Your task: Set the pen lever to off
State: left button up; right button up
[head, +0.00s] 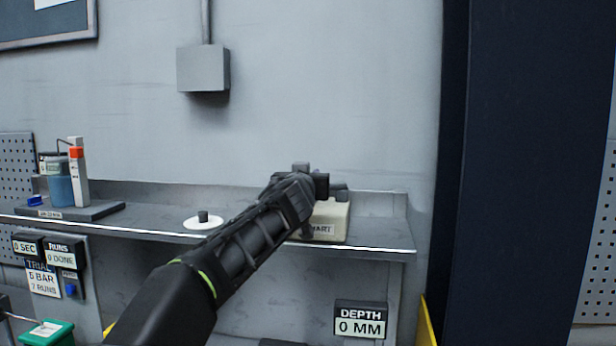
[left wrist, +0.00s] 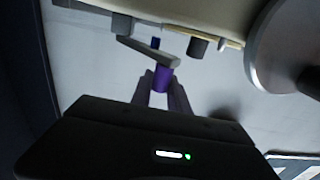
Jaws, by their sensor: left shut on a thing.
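The cream chart box (head: 335,217) stands at the right end of the shelf, its label partly hidden by my left arm. My left gripper (head: 318,187) is at the top of this box. In the left wrist view, my left gripper's fingers (left wrist: 161,88) are shut on a purple knob (left wrist: 163,78). The knob sits at the end of a short grey lever (left wrist: 148,51), which slants across the picture beside the cream body. The lever's setting marks cannot be read. My right gripper is not in view.
The grey shelf (head: 375,246) holds a white disc (head: 205,222) and, at left, a stand with a blue container (head: 61,188). A depth display (head: 360,320) reading 0 MM hangs below. In the wrist view a large grey disc (left wrist: 272,45) is close by at right.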

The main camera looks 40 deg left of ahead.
pick_arm(q)
grip_shut()
dwell(0.9)
